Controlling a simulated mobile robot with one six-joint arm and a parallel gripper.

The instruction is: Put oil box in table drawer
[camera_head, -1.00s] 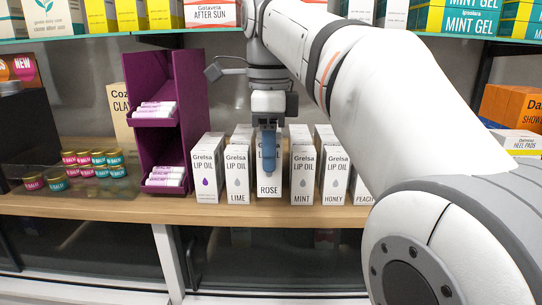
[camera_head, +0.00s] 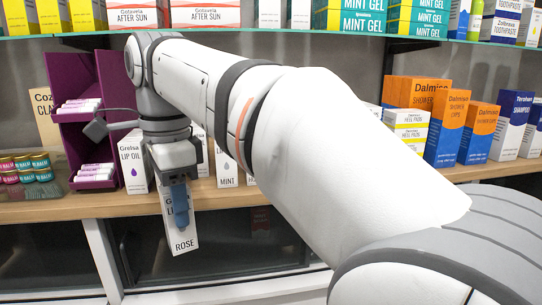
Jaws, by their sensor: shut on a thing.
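My gripper (camera_head: 179,205) is shut on a white lip oil box marked ROSE (camera_head: 184,241). The box hangs slightly tilted in front of the wooden shelf edge, over the dark front below. The blue finger covers part of its label. Other lip oil boxes stand on the shelf behind my arm, one with a purple drop (camera_head: 134,165) and one marked MINT (camera_head: 227,169). Below the shelf are dark glassy fronts (camera_head: 255,238) with pale frames. I cannot tell whether any of them is a drawer, and no open drawer shows.
Shower boxes (camera_head: 447,125) and heel pads (camera_head: 407,125) stand at the right. A glass shelf with boxes runs above. The space before the dark fronts is clear.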

